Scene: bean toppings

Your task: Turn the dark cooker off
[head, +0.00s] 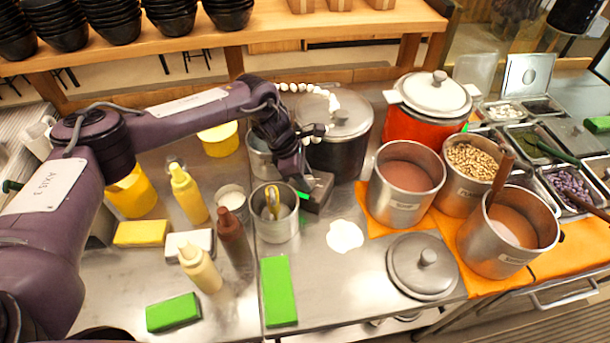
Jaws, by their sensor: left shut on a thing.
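The dark cooker (345,157) stands on the steel counter, a black pot with a grey metal lid (340,112) on top. A green light shows low at its front left, beside a grey boxy part (320,192). My left gripper (306,180) points down at the cooker's front left, close against it. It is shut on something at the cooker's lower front. The fingertips and the exact part held are hidden by the gripper and wrist. My right gripper is not in view.
A metal container with a yellow-handled tool (275,226) stands close left of the gripper, near sauce bottles (234,240). An orange cooker (412,124) with a green light and several steel pots (405,200) stand to the right. A loose lid (424,280) lies in front.

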